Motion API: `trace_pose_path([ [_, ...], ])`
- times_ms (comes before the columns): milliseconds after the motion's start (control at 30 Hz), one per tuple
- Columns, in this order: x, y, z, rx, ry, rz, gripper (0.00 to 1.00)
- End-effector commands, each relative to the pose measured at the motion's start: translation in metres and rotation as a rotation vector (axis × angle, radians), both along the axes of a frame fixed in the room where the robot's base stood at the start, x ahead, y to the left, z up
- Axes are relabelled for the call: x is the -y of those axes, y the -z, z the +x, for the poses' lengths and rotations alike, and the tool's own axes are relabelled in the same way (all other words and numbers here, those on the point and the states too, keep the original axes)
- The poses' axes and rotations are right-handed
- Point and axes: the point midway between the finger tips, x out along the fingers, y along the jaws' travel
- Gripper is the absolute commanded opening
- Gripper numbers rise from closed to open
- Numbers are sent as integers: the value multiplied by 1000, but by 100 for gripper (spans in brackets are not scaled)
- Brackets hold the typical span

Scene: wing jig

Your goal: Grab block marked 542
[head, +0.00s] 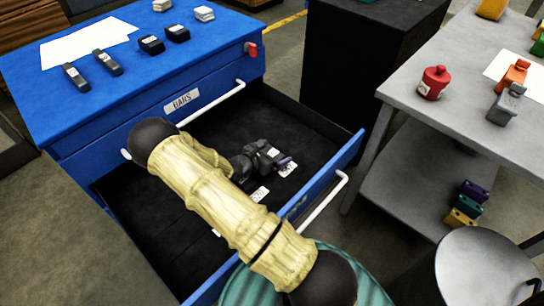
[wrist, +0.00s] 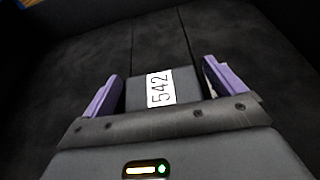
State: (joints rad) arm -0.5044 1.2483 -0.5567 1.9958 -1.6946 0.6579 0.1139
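The block marked 542 (wrist: 187,88) is dark grey with a white label, and lies on the black floor of the open drawer. In the wrist view it sits between the two purple fingers of my gripper (wrist: 165,72). The fingers are spread, with a visible gap on each side of the block. In the head view my gripper (head: 275,160) is down inside the drawer (head: 155,232), and I cannot make out the block clearly there because my arm and gripper are in the way.
The drawer belongs to a blue cabinet (head: 108,77) labelled BARS, with dark and white blocks and paper on top. White labels (head: 260,195) show on the drawer floor. A grey table (head: 460,110) at right holds a red piece (head: 434,83) and other coloured parts.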

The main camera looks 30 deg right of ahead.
Motion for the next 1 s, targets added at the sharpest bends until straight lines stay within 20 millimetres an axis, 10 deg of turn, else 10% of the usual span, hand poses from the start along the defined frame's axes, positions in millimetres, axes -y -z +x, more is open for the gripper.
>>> trace_pose_path([
  [300, 0, -1, 0, 3, 1, -2, 36],
  [667, 0, -12, 1, 4, 0, -2, 36],
  [1000, 0, -72, 1, 6, 1, -1, 36],
])
